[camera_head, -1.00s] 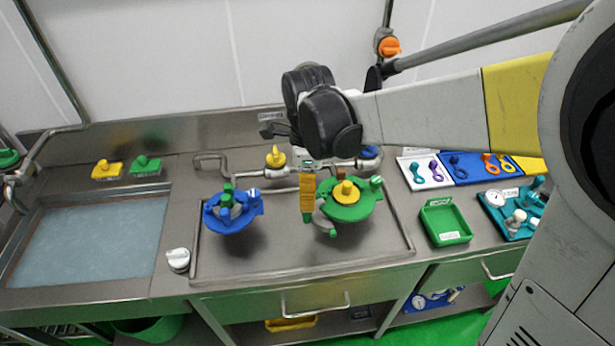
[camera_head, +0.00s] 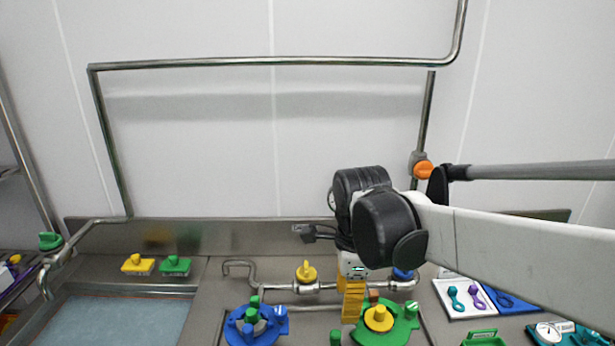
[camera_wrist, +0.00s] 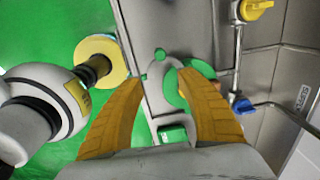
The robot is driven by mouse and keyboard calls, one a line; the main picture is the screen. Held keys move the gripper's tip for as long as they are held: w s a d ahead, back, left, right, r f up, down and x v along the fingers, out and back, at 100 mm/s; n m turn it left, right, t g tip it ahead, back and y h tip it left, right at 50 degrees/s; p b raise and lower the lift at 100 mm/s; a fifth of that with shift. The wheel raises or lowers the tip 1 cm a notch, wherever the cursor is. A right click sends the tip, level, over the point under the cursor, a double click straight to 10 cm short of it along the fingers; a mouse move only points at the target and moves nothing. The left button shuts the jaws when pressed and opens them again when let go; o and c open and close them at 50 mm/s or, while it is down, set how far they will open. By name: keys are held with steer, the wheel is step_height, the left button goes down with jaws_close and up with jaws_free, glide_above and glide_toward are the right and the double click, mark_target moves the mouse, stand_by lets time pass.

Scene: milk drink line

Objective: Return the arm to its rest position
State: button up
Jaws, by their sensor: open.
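My arm reaches in from the right in the head view, bent at a black joint. My gripper (camera_head: 352,312) hangs pointing down over the steel bench, its orange-yellow fingers just left of the green round fitting (camera_head: 396,333). In the wrist view, the two fingers of my gripper (camera_wrist: 157,78) stand apart with nothing held between them. Green parts of a fitting (camera_wrist: 196,88) show beyond the right finger; the distance to it is hard to judge.
A blue round fitting (camera_head: 240,326) stands left of the gripper. A pipe with a yellow valve (camera_head: 306,272) runs behind. The wall above is bare apart from a steel pipe frame (camera_head: 270,62).

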steer(key=s+d+f+n+t+b, duration=0.1)
steer(key=s+d+n+t, duration=0.5)
steer(key=n, duration=1.2)
steer(key=s+d, duration=0.4)
steer(key=s, duration=0.1)
steer(key=shift+f+t+b, duration=0.2)
steer(key=shift+t+b, duration=0.1)
steer(key=shift+b, duration=0.1)
steer(key=shift+d, duration=0.1)
